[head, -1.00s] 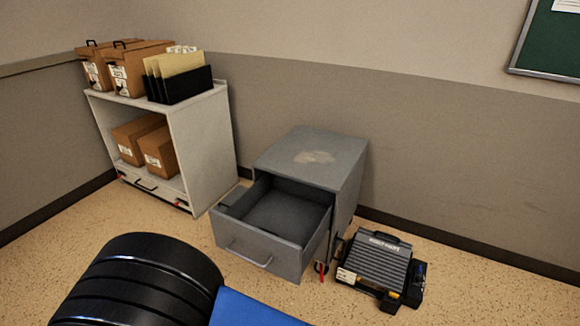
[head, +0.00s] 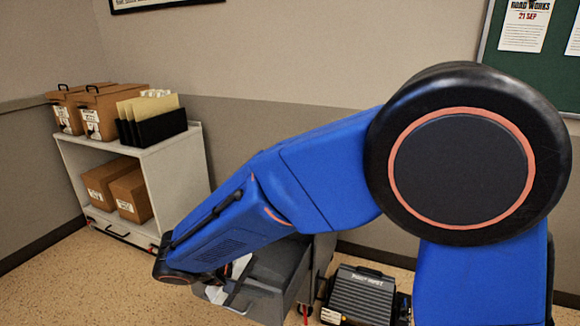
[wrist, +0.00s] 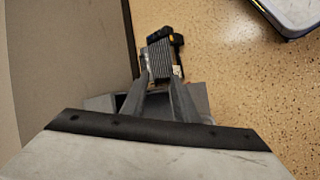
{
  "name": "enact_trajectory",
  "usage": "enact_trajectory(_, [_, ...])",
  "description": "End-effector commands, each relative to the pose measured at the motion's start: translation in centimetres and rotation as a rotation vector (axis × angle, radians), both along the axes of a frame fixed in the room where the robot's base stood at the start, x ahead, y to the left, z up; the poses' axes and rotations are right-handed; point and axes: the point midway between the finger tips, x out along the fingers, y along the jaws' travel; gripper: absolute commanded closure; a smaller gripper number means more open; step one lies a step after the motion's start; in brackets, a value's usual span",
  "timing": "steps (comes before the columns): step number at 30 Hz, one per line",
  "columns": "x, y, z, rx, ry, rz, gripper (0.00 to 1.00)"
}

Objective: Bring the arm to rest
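My blue arm (head: 320,180) crosses the head view, with its large black round joint at the right and its far end low at the left, over the drawer. My gripper (wrist: 160,78) shows in the wrist view with its two grey fingers apart and nothing seen held between them. The head view does not show the fingers clearly; small white shapes by the arm's end are unclear. The grey cabinet's drawer (head: 262,290) is pulled out, partly hidden behind my arm.
A ridged dark case (head: 360,292) stands on the floor right of the cabinet; it also shows in the wrist view (wrist: 162,60). A white shelf (head: 190,165) with boxes and folders stands at the left. Speckled floor (wrist: 235,90) is open right of the case.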

Motion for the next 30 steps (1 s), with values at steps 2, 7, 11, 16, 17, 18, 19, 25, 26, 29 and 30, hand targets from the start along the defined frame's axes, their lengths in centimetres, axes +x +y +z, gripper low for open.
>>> enact_trajectory(2, [0.6,-2.9,1.2,0.044,0.024,-0.046,0.72])
enact_trajectory(7, [0.9,-8.4,3.2,0.141,0.07,-0.124,0.72])
enact_trajectory(11, [0.6,-12.4,4.5,0.22,0.095,-0.179,0.72])
enact_trajectory(16, [-0.4,-17.1,5.9,0.327,0.111,-0.241,0.72])
enact_trajectory(17, [-0.6,-18.0,6.2,0.345,0.11,-0.252,0.72])
enact_trajectory(18, [-1.0,-19.0,6.4,0.37,0.112,-0.266,0.72])
enact_trajectory(19, [-1.2,-19.7,6.6,0.39,0.11,-0.274,0.72])
enact_trajectory(25, [-3.4,-24.2,7.8,0.517,0.09,-0.333,0.72])
enact_trajectory(26, [-3.7,-24.8,8.0,0.535,0.085,-0.341,0.72])
enact_trajectory(29, [-5.0,-26.7,8.4,0.596,0.063,-0.364,0.72])
enact_trajectory(30, [-5.5,-27.4,8.6,0.622,0.051,-0.373,0.72])
